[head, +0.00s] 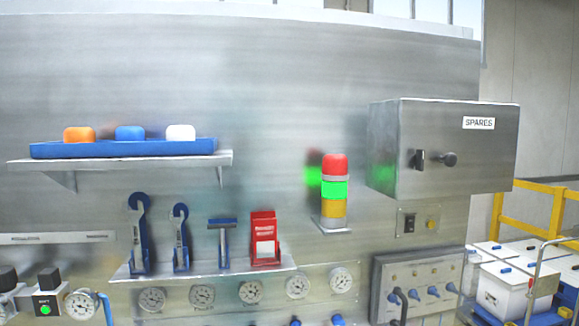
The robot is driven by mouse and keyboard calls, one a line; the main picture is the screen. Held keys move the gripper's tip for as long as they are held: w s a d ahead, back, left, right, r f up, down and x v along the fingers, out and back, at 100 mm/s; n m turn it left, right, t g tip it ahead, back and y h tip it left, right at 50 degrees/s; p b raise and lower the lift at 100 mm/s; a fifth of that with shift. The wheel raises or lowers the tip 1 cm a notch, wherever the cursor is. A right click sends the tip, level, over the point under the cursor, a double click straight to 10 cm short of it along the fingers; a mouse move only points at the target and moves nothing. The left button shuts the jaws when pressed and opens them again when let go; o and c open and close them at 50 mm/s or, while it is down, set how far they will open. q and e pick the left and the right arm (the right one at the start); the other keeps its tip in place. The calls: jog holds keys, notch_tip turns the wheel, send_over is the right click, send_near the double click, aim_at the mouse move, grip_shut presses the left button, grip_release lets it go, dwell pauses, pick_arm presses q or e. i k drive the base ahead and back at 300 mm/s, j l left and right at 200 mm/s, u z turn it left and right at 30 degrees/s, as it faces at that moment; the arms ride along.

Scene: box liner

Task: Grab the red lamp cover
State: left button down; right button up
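The red lamp cover (335,165) is the domed top of a stack light on the metal wall panel, right of centre in the head view. Below it are a lit green section (334,188) and an amber section (333,208), upright on a small bracket (331,225). The red cover appears seated on the stack. Neither of my grippers shows in the head view.
A shelf at left holds a blue tray (122,149) with orange, blue and white caps. A grey SPARES box (444,148) juts out right of the lamp. A lower ledge (200,270) holds tools and a red holder (264,238). Gauges and knobs line the bottom.

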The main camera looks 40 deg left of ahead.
aim_at(332, 164)
jog(key=u, duration=1.25)
